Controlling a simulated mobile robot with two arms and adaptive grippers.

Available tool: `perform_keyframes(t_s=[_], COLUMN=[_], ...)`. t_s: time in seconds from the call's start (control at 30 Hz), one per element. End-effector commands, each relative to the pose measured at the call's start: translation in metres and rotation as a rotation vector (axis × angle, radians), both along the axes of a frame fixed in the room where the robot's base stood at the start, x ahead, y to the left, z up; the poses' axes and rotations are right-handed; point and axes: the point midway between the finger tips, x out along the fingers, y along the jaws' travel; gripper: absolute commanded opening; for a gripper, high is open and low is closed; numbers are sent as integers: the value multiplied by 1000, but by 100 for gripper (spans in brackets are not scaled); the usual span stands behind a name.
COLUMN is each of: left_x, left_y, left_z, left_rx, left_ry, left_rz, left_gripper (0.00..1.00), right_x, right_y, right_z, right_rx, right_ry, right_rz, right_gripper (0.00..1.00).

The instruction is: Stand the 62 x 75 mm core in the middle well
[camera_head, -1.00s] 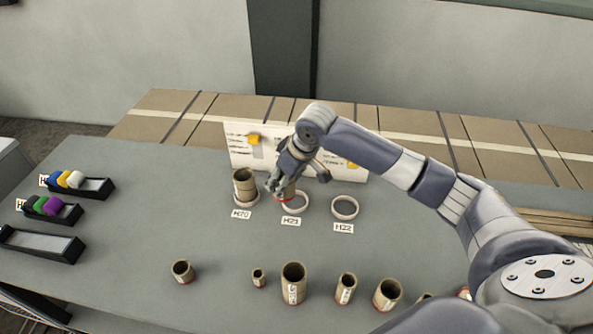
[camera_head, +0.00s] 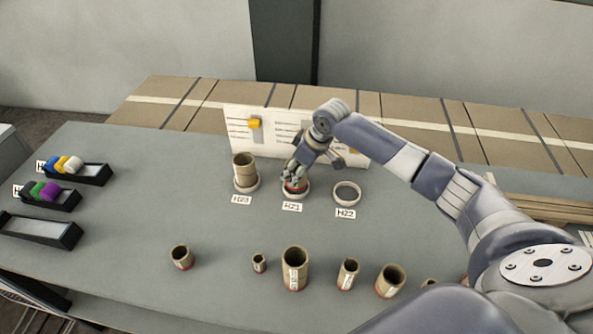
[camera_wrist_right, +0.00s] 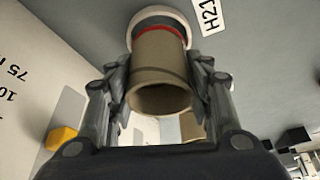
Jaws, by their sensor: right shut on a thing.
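My right gripper (camera_head: 293,178) is shut on a brown cardboard core (camera_wrist_right: 160,70) with a red band at its lower end. The core is upright at the middle well (camera_wrist_right: 150,14), a white ring labelled H21. Its banded end lies within the ring's outline; I cannot tell if it rests on the bottom. In the head view, the fingers partly hide the core (camera_head: 298,187) and the middle well (camera_head: 296,195). The left well (camera_head: 246,187) holds another brown core (camera_head: 244,168). The right well (camera_head: 346,195), labelled H22, is empty. My left gripper is out of view.
Several loose cores stand along the front, including a tall one (camera_head: 295,268) and a short one (camera_head: 181,257). A white board (camera_head: 238,128) stands behind the wells. Black trays (camera_head: 72,232) lie at the left. The table between wells and front cores is clear.

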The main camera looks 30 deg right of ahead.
Motion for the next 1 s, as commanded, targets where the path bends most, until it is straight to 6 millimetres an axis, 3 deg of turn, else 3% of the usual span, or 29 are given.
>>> perform_keyframes(t_s=[0.47, 1.0], left_x=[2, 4], left_y=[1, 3], left_z=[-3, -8], left_rx=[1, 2], left_ry=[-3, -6], left_rz=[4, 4], left_gripper=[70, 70], right_x=[0, 0], right_y=[0, 0], right_z=[-3, -22], right_rx=[0, 1], right_ry=[0, -3], right_rz=[0, -1], right_gripper=[27, 27])
